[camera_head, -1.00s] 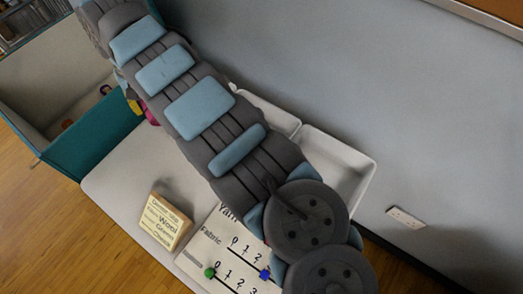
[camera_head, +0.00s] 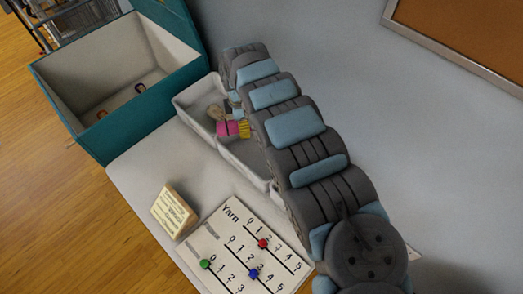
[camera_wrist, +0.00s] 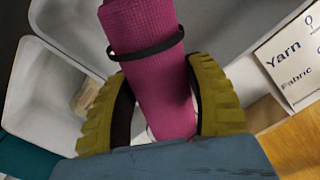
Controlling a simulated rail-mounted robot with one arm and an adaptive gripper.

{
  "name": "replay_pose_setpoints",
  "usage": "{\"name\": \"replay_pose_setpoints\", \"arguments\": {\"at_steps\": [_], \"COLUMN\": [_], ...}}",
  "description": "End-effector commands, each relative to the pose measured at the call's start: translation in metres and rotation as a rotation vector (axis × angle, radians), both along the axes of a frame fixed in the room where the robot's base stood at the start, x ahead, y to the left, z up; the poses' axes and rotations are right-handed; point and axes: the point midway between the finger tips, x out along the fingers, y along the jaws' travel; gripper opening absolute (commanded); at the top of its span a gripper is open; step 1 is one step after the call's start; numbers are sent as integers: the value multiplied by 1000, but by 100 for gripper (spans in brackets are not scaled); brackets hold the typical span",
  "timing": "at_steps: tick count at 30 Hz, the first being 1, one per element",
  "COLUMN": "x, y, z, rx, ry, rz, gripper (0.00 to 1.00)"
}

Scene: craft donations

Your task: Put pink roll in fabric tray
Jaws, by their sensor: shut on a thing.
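The pink roll (camera_head: 228,128) is held by my gripper (camera_head: 243,128) over the row of white trays. In the wrist view, the yellow fingers stand on both sides of the pink roll (camera_wrist: 168,95), which has a black band around it. In the head view, it appears near the divide between the left white tray (camera_head: 183,110) and the middle white tray (camera_head: 232,152). I cannot tell its height above them. No tray label is readable, so I cannot tell which is the fabric tray. My arm hides the trays further right.
A tan item (camera_wrist: 87,95) lies in a white tray. A counter board (camera_head: 232,213) marked "Yarn", with coloured beads, and a wooden block with a card (camera_head: 174,210) are on the table in front. A teal box (camera_head: 150,118) with small items stands left. The wall is behind the trays.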

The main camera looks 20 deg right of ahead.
Motion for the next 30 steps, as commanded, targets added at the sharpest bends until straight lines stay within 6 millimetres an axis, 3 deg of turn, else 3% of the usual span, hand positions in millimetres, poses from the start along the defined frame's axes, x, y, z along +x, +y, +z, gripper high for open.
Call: {"name": "replay_pose_setpoints", "arguments": {"at_steps": [6,13,20,30], "x": [-18,-30,-33,-33], "y": [-31,-50,-54,-53], "z": [-16,-29,-41,-88], "rx": [2,1,2,3], "ry": [4,3,2,1], "rz": [302,521,584,582], "gripper": [18,18,18,18]}}
